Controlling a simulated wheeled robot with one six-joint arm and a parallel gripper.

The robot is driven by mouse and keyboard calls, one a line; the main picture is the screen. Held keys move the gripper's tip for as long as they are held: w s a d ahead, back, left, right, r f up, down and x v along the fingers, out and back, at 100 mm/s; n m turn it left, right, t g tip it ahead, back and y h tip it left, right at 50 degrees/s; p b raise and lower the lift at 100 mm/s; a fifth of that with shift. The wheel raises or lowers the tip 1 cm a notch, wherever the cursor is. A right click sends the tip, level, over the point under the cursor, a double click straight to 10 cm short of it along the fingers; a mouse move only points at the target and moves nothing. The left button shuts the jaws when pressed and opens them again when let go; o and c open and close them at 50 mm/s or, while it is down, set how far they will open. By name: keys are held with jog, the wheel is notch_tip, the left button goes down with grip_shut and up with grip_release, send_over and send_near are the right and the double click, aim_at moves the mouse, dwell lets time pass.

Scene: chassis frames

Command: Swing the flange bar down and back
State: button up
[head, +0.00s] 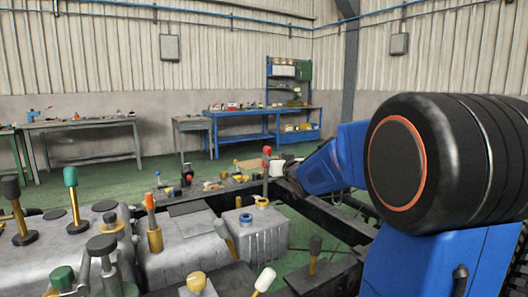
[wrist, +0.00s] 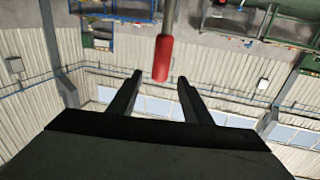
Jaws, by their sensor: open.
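A bar with a red grip (head: 267,153) stands upright beside my gripper in the head view; I take it for the flange bar. In the wrist view the red grip (wrist: 161,58) hangs from a thin grey rod at the top of the picture, its end just at the gap between the fingertips. My gripper (wrist: 160,78) is open, with one dark finger on each side of the grip and a clear gap to both. In the head view the fingers are small and hard to make out. The bar's lower pivot is not clear.
Several other levers stand on the grey metal housings, among them a red-tipped one (head: 150,203) and a green-knobbed one (head: 72,190). A dark chassis rail (head: 335,222) runs below my arm. Workbenches (head: 85,138) and a blue shelf (head: 290,95) stand by the far walls.

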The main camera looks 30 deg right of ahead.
aim_at(264, 150)
jog(key=w, duration=0.4)
jog(key=w+d, duration=0.1)
jog(key=w, duration=0.7)
jog(key=shift+d, duration=0.4)
grip_shut()
jog(key=shift+s, duration=0.15)
